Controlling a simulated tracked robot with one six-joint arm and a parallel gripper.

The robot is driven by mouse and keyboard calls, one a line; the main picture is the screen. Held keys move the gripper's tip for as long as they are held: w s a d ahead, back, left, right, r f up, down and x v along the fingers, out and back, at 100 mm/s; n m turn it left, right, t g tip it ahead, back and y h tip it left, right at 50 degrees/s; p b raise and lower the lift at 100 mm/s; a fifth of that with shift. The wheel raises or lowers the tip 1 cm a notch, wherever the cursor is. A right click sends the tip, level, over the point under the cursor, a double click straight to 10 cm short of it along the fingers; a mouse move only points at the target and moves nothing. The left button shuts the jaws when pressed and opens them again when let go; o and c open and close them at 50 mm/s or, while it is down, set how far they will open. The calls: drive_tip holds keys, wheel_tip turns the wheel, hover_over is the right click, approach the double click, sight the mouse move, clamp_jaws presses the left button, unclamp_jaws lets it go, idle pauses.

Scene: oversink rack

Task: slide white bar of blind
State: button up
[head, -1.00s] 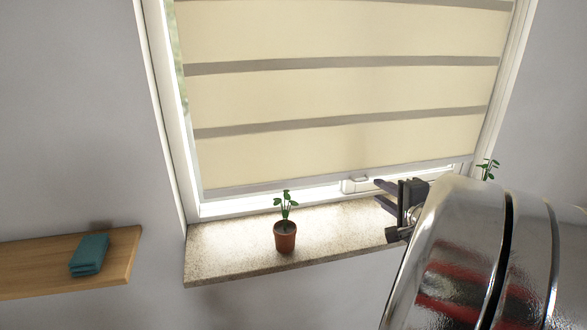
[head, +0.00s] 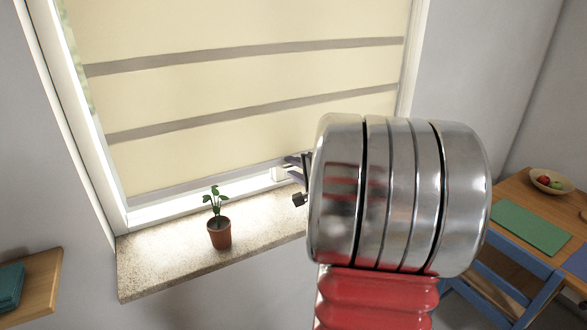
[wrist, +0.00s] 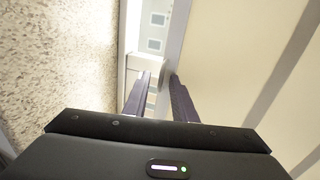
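The blind (head: 240,80) is cream with grey stripes and covers most of the window. Its pale bottom bar (head: 190,193) hangs a little above the sill and shows in the wrist view (wrist: 178,30) as a light strip. A small white handle-like piece (head: 278,174) sits at the bar's lower edge; in the wrist view it (wrist: 147,62) lies at the fingertips. My gripper (head: 297,165) is at this piece, partly hidden behind my arm. In the wrist view its two dark fingers (wrist: 158,76) are apart, either side of the white piece; contact cannot be told.
A potted plant (head: 219,232) stands on the speckled sill (head: 160,270), left of my gripper. A wooden shelf (head: 40,285) with a teal cloth (head: 10,285) is at lower left. A table (head: 510,195) with a fruit bowl (head: 550,181) is at right.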

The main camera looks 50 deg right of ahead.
drive_tip(key=shift+c, duration=0.5)
clamp_jaws()
idle(0.8)
